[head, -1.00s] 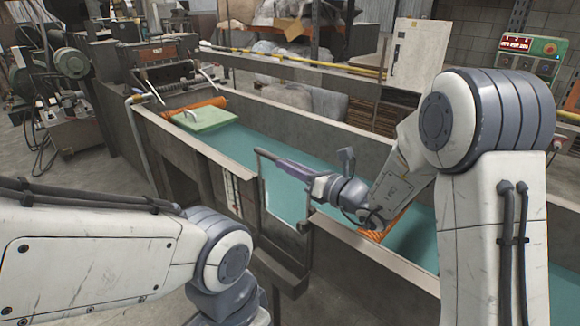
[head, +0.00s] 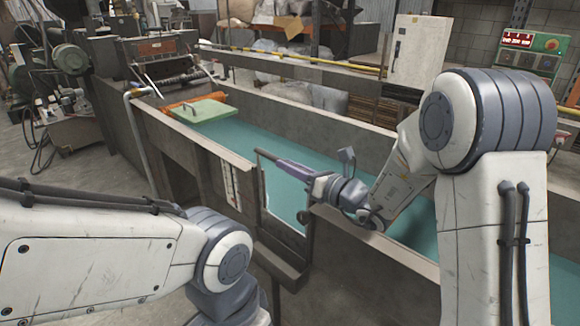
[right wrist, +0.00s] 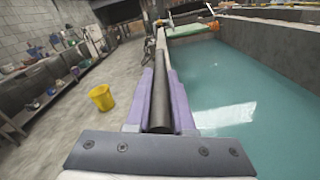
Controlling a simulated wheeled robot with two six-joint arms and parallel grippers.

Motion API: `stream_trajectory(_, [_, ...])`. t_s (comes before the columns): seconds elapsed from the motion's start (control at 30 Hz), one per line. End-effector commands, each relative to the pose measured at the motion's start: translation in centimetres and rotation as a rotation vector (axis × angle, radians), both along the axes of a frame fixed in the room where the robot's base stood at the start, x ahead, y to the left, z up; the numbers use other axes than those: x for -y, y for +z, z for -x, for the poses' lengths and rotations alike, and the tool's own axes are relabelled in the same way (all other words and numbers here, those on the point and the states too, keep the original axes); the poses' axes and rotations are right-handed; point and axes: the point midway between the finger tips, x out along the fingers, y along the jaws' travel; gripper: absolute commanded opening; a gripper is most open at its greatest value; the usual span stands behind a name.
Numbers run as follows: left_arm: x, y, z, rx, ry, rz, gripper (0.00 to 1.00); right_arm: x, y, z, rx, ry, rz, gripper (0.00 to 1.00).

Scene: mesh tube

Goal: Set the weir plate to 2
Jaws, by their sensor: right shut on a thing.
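My right gripper (head: 285,167) is above the slot in the near wall of the water tank. It is shut on a dark round bar (right wrist: 160,95), held between its purple fingers in the right wrist view. The bar's free end (head: 262,155) sticks out to the left above the slot in the head view. Below it, a pale blue area (head: 283,200) fills the slot; I cannot tell whether this is the weir plate or water. A white marked strip (head: 230,185) is on the wall left of the slot; its marks are too small to read. My left gripper is out of view.
A green board (head: 203,109) lies across the far end of the tank, with orange material beside it. A control box with a red display (head: 518,40) stands at the back right. A yellow bucket (right wrist: 101,97) stands on the floor.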

Motion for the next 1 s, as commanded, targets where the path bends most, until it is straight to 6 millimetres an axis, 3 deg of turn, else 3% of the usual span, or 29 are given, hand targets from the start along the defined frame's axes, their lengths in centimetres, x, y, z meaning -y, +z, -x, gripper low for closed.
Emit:
stream_trajectory(0.07, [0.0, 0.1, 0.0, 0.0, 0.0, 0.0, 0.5, 0.1, 0.1, 0.0, 0.0, -0.001, 0.0, 0.0])
stream_trajectory(0.1, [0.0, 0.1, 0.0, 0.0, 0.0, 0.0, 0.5, 0.1, 0.1, 0.0, 0.0, -0.001, 0.0, 0.37])
stream_trajectory(0.13, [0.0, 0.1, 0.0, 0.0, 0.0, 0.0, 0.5, 0.0, 0.1, 0.0, 0.0, -0.001, 0.0, 0.48])
stream_trajectory(0.17, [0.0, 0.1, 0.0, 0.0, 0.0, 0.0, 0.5, 0.0, 0.1, 0.0, 0.0, -0.001, 0.0, 0.52])
stream_trajectory(0.57, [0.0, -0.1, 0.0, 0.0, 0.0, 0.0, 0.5, 0.7, 0.1, 0.5, 0.001, -0.003, 0.0, 0.52])
stream_trajectory(1.0, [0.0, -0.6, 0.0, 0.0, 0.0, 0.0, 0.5, 5.1, 0.1, 5.0, 0.001, -0.003, 0.001, 0.52])
